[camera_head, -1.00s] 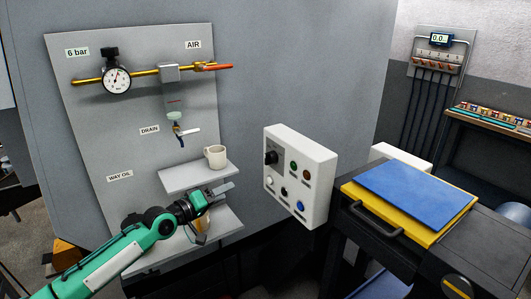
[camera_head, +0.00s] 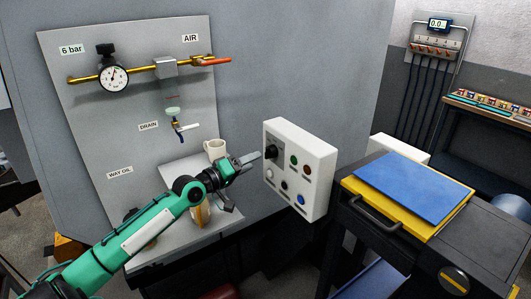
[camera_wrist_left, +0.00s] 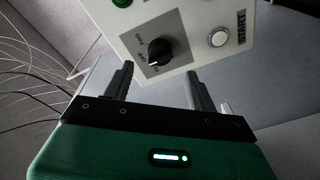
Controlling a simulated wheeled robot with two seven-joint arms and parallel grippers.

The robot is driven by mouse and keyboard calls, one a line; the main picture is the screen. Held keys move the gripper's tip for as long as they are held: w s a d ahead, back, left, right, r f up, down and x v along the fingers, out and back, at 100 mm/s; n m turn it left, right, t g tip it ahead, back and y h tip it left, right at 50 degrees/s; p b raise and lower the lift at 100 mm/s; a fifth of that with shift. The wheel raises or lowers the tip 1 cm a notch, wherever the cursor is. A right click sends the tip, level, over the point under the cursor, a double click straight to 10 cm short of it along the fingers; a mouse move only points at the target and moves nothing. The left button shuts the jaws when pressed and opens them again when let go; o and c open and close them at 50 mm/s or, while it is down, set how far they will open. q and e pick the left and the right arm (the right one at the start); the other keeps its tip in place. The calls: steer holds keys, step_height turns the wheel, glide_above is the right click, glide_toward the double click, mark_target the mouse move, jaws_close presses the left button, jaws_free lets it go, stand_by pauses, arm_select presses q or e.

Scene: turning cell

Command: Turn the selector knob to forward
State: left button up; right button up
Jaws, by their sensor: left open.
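The black selector knob (camera_head: 271,152) is at the upper left of the white control box's (camera_head: 319,167) front face. In the left wrist view the knob (camera_wrist_left: 159,50) sits on a grey label plate with markings, FWD readable at one side. My left gripper (camera_head: 252,160) is open and empty, close in front of the box to the left of the knob. In the left wrist view its two fingers (camera_wrist_left: 160,82) stand apart, with the knob between and beyond their tips, apparently not touched. My right gripper is not in view.
The box also carries a green button (camera_head: 294,160), a blue button (camera_head: 300,199) and other controls. A cup (camera_head: 215,149) stands on a shelf behind my left gripper.

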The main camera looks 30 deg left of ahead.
mark_target(267, 155)
arm_select(q)
steer(key=p+x, duration=0.1)
steer(key=x, duration=0.4)
steer(key=shift+w, duration=0.2)
steer(key=shift+w+d+p, duration=0.25)
steer(key=shift+w+p, duration=0.15)
steer(key=shift+w, duration=0.3)
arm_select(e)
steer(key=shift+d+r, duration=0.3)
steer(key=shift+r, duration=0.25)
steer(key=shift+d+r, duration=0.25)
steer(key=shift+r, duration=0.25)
